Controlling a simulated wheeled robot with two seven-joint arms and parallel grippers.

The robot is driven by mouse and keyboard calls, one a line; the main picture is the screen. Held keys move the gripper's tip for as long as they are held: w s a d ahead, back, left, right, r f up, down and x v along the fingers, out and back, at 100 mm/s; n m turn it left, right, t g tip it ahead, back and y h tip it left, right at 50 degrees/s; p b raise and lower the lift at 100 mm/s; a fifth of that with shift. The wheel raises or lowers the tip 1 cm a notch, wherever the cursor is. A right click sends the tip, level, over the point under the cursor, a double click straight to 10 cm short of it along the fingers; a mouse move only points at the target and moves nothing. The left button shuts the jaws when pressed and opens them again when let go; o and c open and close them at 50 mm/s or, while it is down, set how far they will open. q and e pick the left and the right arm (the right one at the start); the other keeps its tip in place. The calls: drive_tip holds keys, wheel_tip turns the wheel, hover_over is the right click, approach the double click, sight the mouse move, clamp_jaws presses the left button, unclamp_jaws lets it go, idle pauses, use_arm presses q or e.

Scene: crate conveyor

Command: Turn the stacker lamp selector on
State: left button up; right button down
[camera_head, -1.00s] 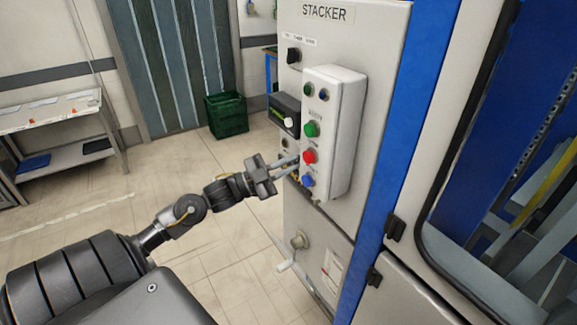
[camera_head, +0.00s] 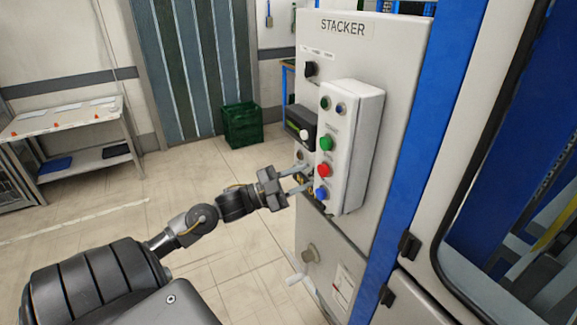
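The grey stacker panel (camera_head: 398,75) stands right of centre with its STACKER label at the top. A black rotary knob (camera_head: 311,69) sits at its upper left under small labels that I cannot read. A small round control (camera_head: 301,156) sits lower, just above my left gripper's fingers. I cannot tell which one is the lamp selector. My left gripper (camera_head: 308,178) reaches the panel's lower left, beside the button box. Its two fingers are apart, one above the other. A small dark and yellow part shows between them, mostly hidden; contact is unclear. My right gripper is out of view.
The white button box (camera_head: 358,150) juts out with green (camera_head: 326,143), red (camera_head: 323,170) and blue (camera_head: 321,194) buttons close to the fingers. Open floor lies left; a green crate (camera_head: 242,126) stands behind.

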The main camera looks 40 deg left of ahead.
use_arm(q)
drive_tip(key=b+v, duration=0.3)
drive_tip(key=v, duration=0.7)
drive_tip(key=shift+d, duration=0.1)
